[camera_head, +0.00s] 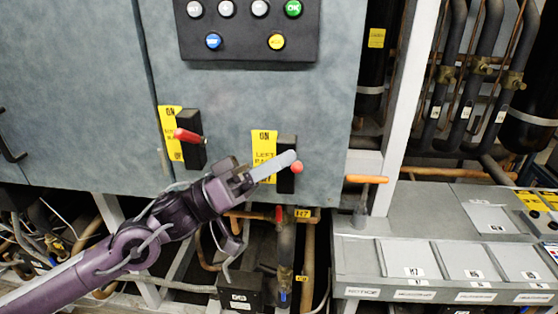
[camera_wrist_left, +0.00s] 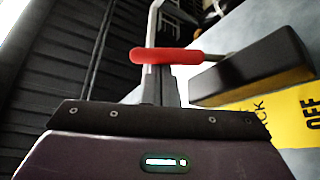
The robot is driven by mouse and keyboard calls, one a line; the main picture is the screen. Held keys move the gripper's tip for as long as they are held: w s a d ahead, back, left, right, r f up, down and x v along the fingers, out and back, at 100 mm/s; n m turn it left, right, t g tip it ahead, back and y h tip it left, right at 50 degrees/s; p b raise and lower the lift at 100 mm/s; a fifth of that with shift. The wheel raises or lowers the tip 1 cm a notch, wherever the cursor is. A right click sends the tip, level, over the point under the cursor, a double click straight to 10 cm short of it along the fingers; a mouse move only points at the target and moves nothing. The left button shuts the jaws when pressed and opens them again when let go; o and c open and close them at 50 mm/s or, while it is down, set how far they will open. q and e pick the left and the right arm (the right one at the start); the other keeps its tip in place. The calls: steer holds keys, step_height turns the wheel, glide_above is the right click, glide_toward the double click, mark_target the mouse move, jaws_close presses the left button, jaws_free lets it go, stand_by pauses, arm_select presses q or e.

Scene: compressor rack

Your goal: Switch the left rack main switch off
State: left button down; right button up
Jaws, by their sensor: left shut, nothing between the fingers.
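The left rack main switch is a black block (camera_head: 287,181) with a red-tipped handle (camera_head: 297,167), beside a yellow label (camera_head: 264,142) reading ON at its top and LEFT below. My left gripper (camera_head: 290,158) is shut and empty, its fingertips overlapping the black block just left of the red tip. In the left wrist view the red handle (camera_wrist_left: 165,55) lies across the picture just beyond my closed fingers (camera_wrist_left: 160,88); I cannot tell whether they touch. The black block (camera_wrist_left: 255,65) and the yellow label (camera_wrist_left: 285,108) with OFF are to the right. My right gripper is not in view.
A similar switch with a red handle (camera_head: 187,135) and yellow label (camera_head: 171,130) is to the left. A button panel (camera_head: 248,42) is above. Pipes and a valve (camera_head: 285,240) are below. An orange handle (camera_head: 366,179) sticks out at the right, near a grey box (camera_head: 400,245).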

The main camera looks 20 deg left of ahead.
arm_select(q)
step_height(320, 180, down, 8)
steer(key=m+g+h+b, duration=0.3)
steer(key=m+g+b, duration=0.7)
steer(key=m+b, duration=0.4)
steer(key=shift+s+d+r+m+g+h, duration=0.2)
steer(key=shift+s+m+g+h, duration=0.15)
steer(key=shift+m, duration=1.25)
steer(key=shift+w+f, duration=0.15)
